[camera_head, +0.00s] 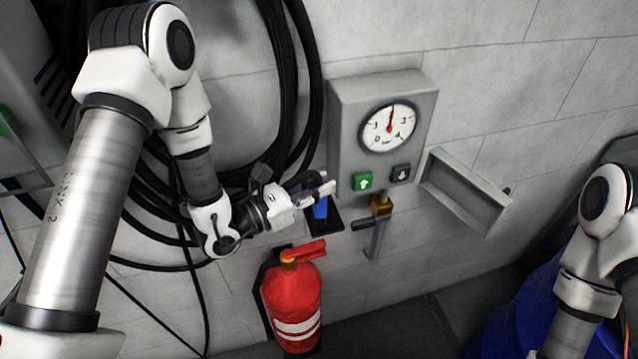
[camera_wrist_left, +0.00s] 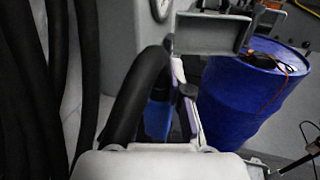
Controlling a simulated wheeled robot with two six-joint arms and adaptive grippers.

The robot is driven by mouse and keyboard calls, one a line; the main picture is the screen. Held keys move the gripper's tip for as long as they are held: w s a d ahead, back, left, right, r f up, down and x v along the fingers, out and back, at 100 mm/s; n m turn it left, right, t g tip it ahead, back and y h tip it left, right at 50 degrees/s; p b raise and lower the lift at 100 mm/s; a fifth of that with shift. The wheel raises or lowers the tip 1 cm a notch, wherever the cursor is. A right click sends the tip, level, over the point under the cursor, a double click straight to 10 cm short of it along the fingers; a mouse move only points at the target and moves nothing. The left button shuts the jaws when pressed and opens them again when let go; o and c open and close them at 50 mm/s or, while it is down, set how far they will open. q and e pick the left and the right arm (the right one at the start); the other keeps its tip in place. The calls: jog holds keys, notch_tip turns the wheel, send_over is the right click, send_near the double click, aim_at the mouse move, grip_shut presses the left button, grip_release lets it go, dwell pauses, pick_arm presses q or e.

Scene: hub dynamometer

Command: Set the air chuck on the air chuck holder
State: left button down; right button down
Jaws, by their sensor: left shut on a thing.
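My left gripper (camera_head: 324,188) is shut on the air chuck, in front of the wall just left of the gauge box's lower edge. The air chuck's blue body (camera_head: 320,208) hangs below the fingers. In the left wrist view the blue body (camera_wrist_left: 157,118) shows beside the left gripper's fingers (camera_wrist_left: 186,105), with a thick black hose curving over it. A dark bracket (camera_head: 331,224) on the wall, apparently the air chuck holder, shows behind and below the chuck. I cannot tell whether the chuck touches it. My right gripper is out of view.
The grey gauge box (camera_head: 345,110) is close right of the left gripper. A brass valve (camera_head: 381,206) and a grey tray (camera_head: 467,190) lie further right. A red fire extinguisher (camera_head: 292,300) stands below. Black hose coils (camera_head: 285,90) hang behind my left arm. A blue drum (camera_wrist_left: 245,95) stands right.

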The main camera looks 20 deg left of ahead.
pick_arm(q)
jog(key=shift+w+a+f, duration=0.1)
jog(key=shift+w+a, duration=0.1)
jog(key=shift+a, duration=0.05)
jog(key=shift+s+d, duration=0.1)
jog(key=shift+s, duration=0.05)
jog(key=shift+s+d+b, duration=0.1)
jog(key=shift+d+b, duration=0.05)
jog(key=shift+b, duration=0.15)
dwell(0.5)
